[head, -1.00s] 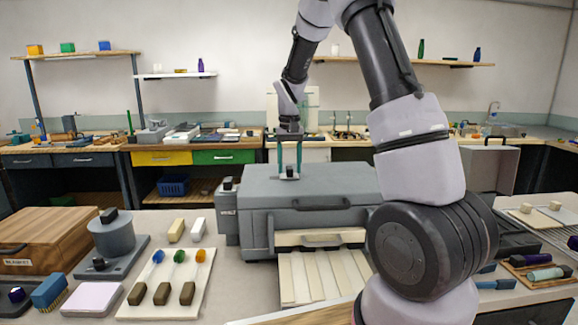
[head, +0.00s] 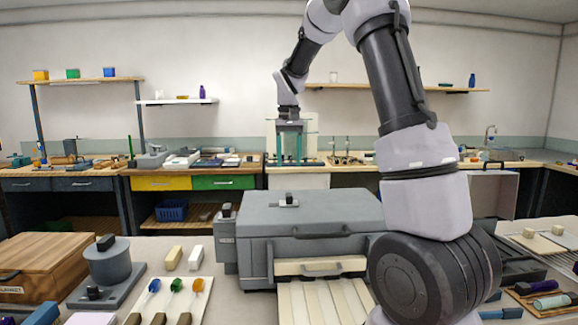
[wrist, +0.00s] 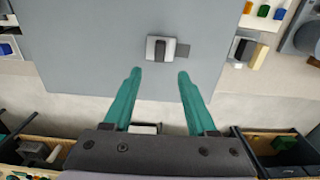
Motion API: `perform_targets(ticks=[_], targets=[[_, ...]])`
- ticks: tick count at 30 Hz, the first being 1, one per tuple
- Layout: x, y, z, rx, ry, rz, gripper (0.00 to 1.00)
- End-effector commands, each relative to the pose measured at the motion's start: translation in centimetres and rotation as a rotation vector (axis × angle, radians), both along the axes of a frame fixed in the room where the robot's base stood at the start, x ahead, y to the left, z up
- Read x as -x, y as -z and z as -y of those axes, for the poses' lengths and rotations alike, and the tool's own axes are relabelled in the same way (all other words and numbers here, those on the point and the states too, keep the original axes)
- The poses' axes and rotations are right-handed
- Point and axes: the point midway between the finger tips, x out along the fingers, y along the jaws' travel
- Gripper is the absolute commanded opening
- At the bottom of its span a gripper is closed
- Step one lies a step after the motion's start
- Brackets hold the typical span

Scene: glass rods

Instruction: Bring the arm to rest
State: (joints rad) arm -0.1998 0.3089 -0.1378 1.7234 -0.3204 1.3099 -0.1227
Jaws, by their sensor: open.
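My gripper (head: 290,148) hangs fingers-down above and behind the grey oven-like machine (head: 315,240) in the head view. Its two teal fingers are apart with nothing between them. In the wrist view my gripper (wrist: 157,75) also shows open and empty, above the machine's flat grey top (wrist: 95,45). A small dark knob on a pale square plate (wrist: 161,49) sits on that top, just beyond the fingertips and apart from them. In the head view the knob (head: 289,199) stands clear below my gripper.
A wooden box (head: 45,262), a grey pot-like device (head: 107,263) and a board with coloured glass pieces (head: 190,305) stand on the left of the bench. A small tray (head: 548,303) lies at the right. Air above the machine is free.

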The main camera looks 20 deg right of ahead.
Motion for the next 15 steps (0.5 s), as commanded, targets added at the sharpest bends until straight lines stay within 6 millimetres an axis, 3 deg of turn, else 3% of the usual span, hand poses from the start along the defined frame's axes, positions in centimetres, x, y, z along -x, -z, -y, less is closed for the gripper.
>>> perform_targets(ticks=[8,11,15], targets=[[0.4,-0.5,0.1,-0.005,0.003,0.009,0.57],[1.7,-1.9,0.3,-0.024,0.012,0.039,0.57],[5.3,-5.1,0.8,-0.069,0.033,0.117,0.57]])
